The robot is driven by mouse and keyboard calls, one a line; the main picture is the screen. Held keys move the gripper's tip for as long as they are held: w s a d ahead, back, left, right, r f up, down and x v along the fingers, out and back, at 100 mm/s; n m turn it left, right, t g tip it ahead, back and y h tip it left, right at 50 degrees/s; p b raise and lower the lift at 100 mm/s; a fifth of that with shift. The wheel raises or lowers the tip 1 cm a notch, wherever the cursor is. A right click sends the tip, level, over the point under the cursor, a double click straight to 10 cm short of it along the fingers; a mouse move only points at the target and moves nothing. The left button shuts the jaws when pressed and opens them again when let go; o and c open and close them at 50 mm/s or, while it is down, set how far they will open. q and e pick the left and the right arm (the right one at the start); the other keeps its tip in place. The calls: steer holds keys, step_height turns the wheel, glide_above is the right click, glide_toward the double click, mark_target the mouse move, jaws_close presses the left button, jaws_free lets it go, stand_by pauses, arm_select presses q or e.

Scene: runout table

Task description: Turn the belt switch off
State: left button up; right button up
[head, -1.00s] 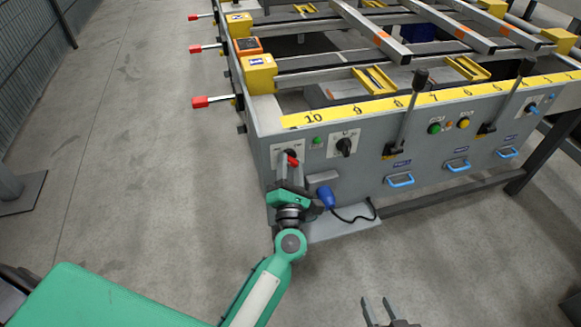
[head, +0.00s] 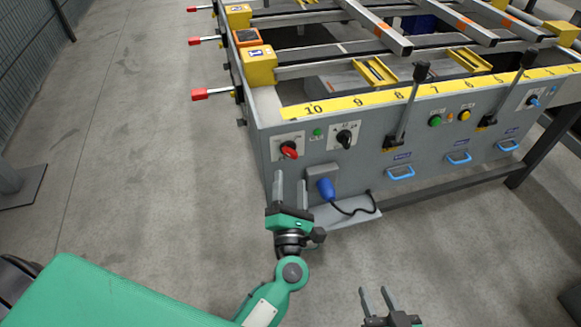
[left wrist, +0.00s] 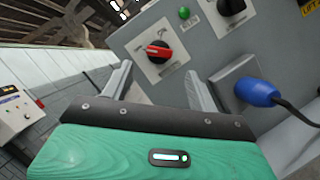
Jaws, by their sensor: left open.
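A red rotary switch (head: 289,151) on a pale square plate sits at the left end of the grey front panel. A black rotary switch (head: 346,138) is to its right. I cannot read which label names the belt. In the left wrist view the red switch (left wrist: 159,51) is just beyond my fingers, its handle lying nearly level with a slight tilt. My left gripper (head: 289,178) is open and empty, below and in front of the red switch, not touching it. It also shows in the left wrist view (left wrist: 157,75). My right gripper (head: 375,292) is open and empty, low in view.
A blue plug (head: 326,188) with a black cable sits right of my left gripper. A green lamp (head: 318,132) is between the two switches. Black levers (head: 408,105) and blue handles (head: 400,173) are further right. Red-tipped rods (head: 199,94) stick out left. The floor in front is clear.

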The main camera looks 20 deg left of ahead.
arm_select(q)
steer(key=v, duration=0.6)
steer(key=shift+s, duration=0.3)
arm_select(e)
steer(key=shift+s+a+f, duration=0.1)
steer(key=shift+a+f, duration=0.05)
steer(key=shift+a, duration=0.15)
steer(key=shift+r, duration=0.2)
